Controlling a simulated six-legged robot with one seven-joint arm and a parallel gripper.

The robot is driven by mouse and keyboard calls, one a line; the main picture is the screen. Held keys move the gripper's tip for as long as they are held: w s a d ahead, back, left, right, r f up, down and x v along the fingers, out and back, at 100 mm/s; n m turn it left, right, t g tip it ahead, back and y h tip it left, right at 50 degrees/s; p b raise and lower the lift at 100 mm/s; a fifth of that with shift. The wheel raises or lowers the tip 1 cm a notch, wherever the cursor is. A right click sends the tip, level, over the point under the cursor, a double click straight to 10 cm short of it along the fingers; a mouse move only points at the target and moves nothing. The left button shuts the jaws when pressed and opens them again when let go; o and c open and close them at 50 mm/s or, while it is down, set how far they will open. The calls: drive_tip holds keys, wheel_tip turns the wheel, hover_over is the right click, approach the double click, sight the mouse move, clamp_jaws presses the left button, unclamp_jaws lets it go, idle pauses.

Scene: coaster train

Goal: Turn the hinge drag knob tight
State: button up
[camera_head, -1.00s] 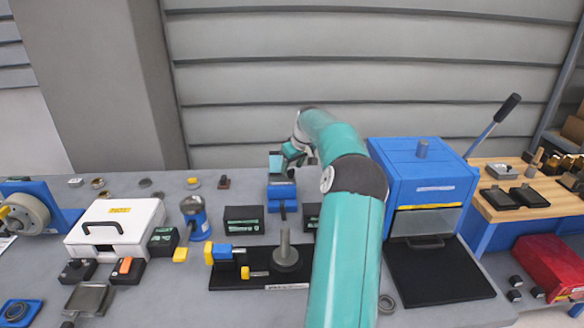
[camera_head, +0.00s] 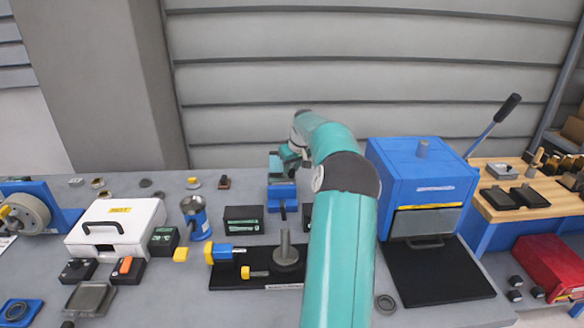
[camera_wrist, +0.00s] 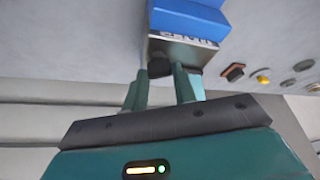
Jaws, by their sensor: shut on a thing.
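A blue device with a grey metal plate stands at the back middle of the bench; its blue part (camera_head: 282,197) shows below my gripper in the head view. In the wrist view its blue body (camera_wrist: 188,18) is at the top, with a lettered plate (camera_wrist: 183,48) below it. A dark round knob (camera_wrist: 159,68) sits at the plate's lower edge. My gripper (camera_wrist: 160,76) has its two teal fingers on either side of the knob and is shut on it. In the head view my arm hides much of the gripper (camera_head: 290,160), and the knob cannot be made out.
A blue cabinet (camera_head: 420,180) with a dark plate in front stands right of my arm. Left are a blue canister (camera_head: 196,219), a white case (camera_head: 115,228) and black boxes (camera_head: 243,219). A black base (camera_head: 228,276) with a grey post lies in front.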

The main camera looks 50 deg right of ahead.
drive_tip(key=o, duration=1)
drive_tip(key=v, duration=1.4)
drive_tip(key=shift+f, duration=0.1)
